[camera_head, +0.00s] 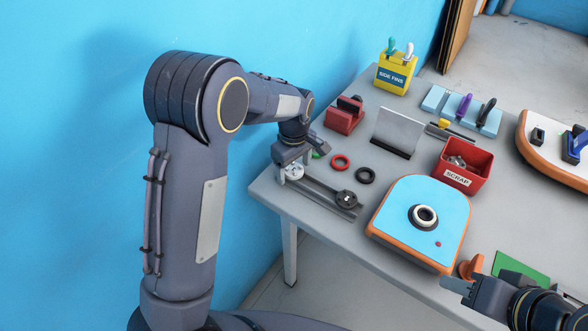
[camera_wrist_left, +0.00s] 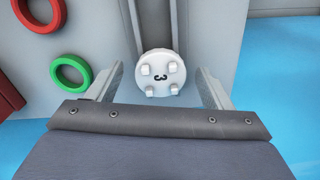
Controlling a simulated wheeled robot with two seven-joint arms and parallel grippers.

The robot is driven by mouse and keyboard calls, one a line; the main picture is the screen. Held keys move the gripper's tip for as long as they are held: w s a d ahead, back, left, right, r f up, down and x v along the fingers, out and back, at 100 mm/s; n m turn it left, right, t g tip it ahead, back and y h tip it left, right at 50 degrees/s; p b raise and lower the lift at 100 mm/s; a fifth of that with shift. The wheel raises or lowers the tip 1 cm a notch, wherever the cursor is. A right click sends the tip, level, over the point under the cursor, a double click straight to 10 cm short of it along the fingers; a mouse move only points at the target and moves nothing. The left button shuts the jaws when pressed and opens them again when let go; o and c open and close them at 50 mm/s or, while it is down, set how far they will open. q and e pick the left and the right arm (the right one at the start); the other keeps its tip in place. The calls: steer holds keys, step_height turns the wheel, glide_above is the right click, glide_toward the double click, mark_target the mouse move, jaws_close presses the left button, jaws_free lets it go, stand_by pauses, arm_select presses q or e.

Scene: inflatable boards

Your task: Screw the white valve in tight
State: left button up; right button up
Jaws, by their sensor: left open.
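The white valve (camera_head: 294,171) is a round disc with small raised knobs, at the left end of a grey rail-like holder (camera_head: 322,190) near the table's left edge. In the left wrist view the white valve (camera_wrist_left: 160,73) lies between the spread fingers of my left gripper (camera_wrist_left: 165,92), with gaps on both sides. In the head view my left gripper (camera_head: 291,160) is above that end of the holder and partly hides the valve. A blue-topped board with an orange side (camera_head: 400,205) has a white-rimmed round socket (camera_head: 424,217). My right gripper (camera_head: 468,290) is at the lower right, its jaw opening unclear.
A black round part (camera_head: 346,198) sits at the holder's other end. Red (camera_head: 340,162) and black (camera_head: 366,175) rings lie behind it. A green ring (camera_wrist_left: 70,72) shows in the wrist view. A red scrap bin (camera_head: 463,167) stands behind the board.

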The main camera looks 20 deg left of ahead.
arm_select(q)
steer(key=shift+f, duration=0.35)
steer(key=c, duration=1.1)
steer(key=shift+o, duration=0.2)
steer(key=shift+r, duration=0.1)
